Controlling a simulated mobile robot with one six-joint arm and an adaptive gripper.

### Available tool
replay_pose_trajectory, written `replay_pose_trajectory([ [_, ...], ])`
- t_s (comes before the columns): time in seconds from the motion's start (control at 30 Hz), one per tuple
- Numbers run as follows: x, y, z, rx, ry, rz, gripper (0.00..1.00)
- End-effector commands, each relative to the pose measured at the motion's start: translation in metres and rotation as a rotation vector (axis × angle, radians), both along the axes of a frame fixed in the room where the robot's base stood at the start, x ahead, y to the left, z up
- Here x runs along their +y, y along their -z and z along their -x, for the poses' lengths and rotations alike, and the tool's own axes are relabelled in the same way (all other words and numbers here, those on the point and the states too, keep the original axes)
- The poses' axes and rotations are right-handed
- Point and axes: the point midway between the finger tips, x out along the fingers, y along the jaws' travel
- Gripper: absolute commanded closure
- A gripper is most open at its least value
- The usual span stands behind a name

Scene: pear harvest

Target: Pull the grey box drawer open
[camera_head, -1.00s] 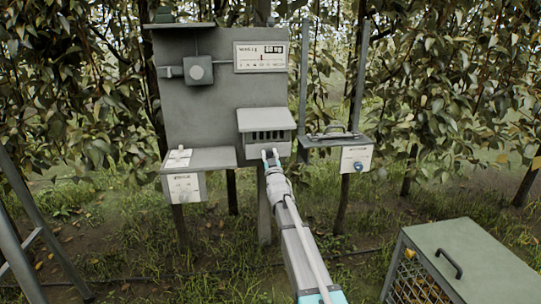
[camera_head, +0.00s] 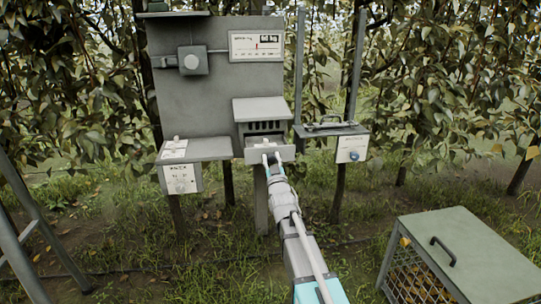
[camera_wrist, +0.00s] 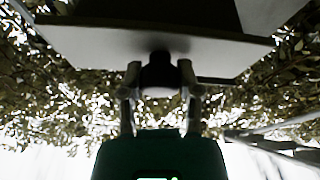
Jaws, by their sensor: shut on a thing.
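The grey box (camera_head: 263,112) with a sloped lid and dark slots is mounted on the lower right of a grey panel. Its drawer (camera_head: 283,154) stands out from the front of the box, below the slots. My gripper (camera_head: 271,158) is at the drawer's front. In the wrist view, my gripper (camera_wrist: 159,75) has its two fingers on either side of a dark round knob (camera_wrist: 158,71), shut on it. The underside of the drawer (camera_wrist: 110,42) fills the top of that view. The inside of the drawer is mostly hidden.
A grey panel (camera_head: 215,90) carries a scale display (camera_head: 256,46). A shelf with a labelled box (camera_head: 181,179) is at left, another labelled box (camera_head: 352,148) at right. A mesh-sided crate (camera_head: 470,252) with a handle stands front right. Ladder legs (camera_head: 25,225) are at left.

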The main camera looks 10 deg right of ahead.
Motion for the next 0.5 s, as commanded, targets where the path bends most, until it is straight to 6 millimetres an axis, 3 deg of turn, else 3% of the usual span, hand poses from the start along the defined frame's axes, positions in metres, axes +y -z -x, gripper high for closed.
replay_pose_trajectory([
  [0.27,0.0001,-0.0002,0.0005,-0.001,0.000,0.000,1.00],
  [0.3,0.0001,-0.0002,0.0005,-0.001,0.000,0.000,0.54],
  [0.5,-0.0002,-0.0002,0.0004,0.000,0.000,0.000,0.21],
])
